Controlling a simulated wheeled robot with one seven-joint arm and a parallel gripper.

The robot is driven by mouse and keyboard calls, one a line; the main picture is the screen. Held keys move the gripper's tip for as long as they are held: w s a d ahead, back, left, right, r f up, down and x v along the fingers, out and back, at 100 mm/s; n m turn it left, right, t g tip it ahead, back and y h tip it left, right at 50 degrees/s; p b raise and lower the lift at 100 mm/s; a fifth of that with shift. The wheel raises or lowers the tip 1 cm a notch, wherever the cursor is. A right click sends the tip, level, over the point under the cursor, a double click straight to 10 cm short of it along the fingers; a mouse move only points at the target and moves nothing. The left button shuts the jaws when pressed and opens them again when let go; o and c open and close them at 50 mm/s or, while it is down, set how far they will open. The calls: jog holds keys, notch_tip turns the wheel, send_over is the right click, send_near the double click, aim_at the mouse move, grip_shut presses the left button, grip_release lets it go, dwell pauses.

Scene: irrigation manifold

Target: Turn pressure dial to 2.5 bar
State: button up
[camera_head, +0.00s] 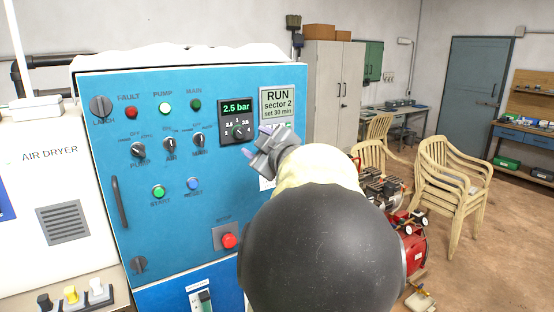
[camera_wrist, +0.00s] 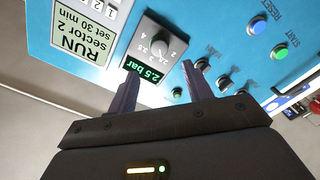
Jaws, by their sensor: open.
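The pressure dial (camera_head: 238,131) sits on a dark square module on the blue cabinet panel, below a green display (camera_head: 236,108) that reads 2.5 bar. My gripper (camera_head: 265,140) is just right of and below the dial in the head view. In the wrist view its two fingers (camera_wrist: 158,80) are spread apart, with the display and dial seen beyond and between them. Nothing is between the fingers, and they appear clear of the knob.
A RUN sector 2 label (camera_head: 277,103) is right of the dial. Several switches, lamps and buttons cover the panel, including a red stop button (camera_head: 229,240) below. An air dryer (camera_head: 50,200) stands left. Chairs (camera_head: 450,175) and a red compressor (camera_head: 412,245) stand right.

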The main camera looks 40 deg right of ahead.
jog(key=b+v, duration=0.1)
jog(key=v, duration=0.8)
jog(key=w+a+f+m+g, duration=0.3)
jog(key=w+a+f, duration=0.15)
jog(key=f, duration=0.55)
jog(key=w+a+f+m+g, duration=0.25)
jog(key=w+a+f, duration=0.2)
jog(key=f, duration=0.45)
jog(key=s+a+f+g+y, duration=0.2)
jog(key=s+a+f+g, duration=0.2)
jog(key=a+f, duration=0.5)
jog(key=s+a+f+g+y, duration=0.2)
jog(key=s+a+f+g, duration=0.3)
jog(key=s+a+f, duration=0.3)
jog(key=a+f+m, duration=0.1)
jog(key=a+f, duration=0.1)
jog(key=a, duration=0.1)
jog(key=shift+s, duration=0.25)
